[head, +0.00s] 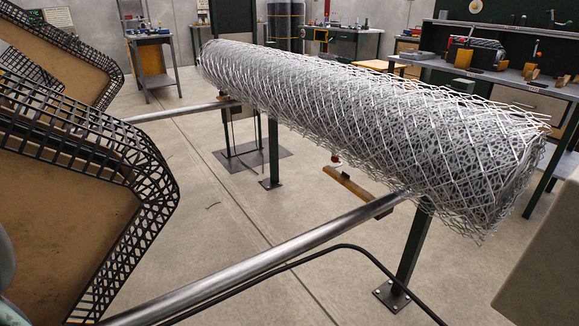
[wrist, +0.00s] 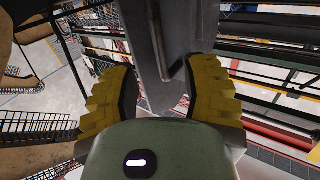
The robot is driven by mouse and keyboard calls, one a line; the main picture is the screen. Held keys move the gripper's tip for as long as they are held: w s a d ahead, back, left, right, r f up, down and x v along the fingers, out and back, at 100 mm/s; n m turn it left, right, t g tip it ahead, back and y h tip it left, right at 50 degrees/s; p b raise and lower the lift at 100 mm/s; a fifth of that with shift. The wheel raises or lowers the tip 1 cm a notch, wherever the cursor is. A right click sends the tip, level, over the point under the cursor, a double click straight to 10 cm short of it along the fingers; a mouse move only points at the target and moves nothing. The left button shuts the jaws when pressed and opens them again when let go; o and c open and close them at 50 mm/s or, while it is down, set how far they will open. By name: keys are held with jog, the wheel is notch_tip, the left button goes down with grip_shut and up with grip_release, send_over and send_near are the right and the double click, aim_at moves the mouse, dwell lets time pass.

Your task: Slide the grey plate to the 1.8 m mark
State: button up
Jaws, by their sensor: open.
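In the wrist view, my gripper (wrist: 160,80) shows its two yellow ribbed fingers spread apart. A grey flat metal piece (wrist: 135,40), which looks like the grey plate, runs from the top of the picture down between the fingers. A bent grey bar (wrist: 175,72) stands close to its right side, also between the fingers. Gaps show between both fingers and these parts, and I cannot tell whether anything touches. The grey plate and my gripper are not clearly visible in the head view. No 1.8 m mark can be read in either view.
A steel tube (head: 260,262) and a black cable cross the foreground. Dark lattice guards (head: 125,150) stand at left. Workbenches line the back and right. Concrete floor shows between.

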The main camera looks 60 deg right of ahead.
jog(key=shift+v, duration=2.2)
jog(key=shift+w+r, duration=0.1)
jog(key=shift+w, duration=0.05)
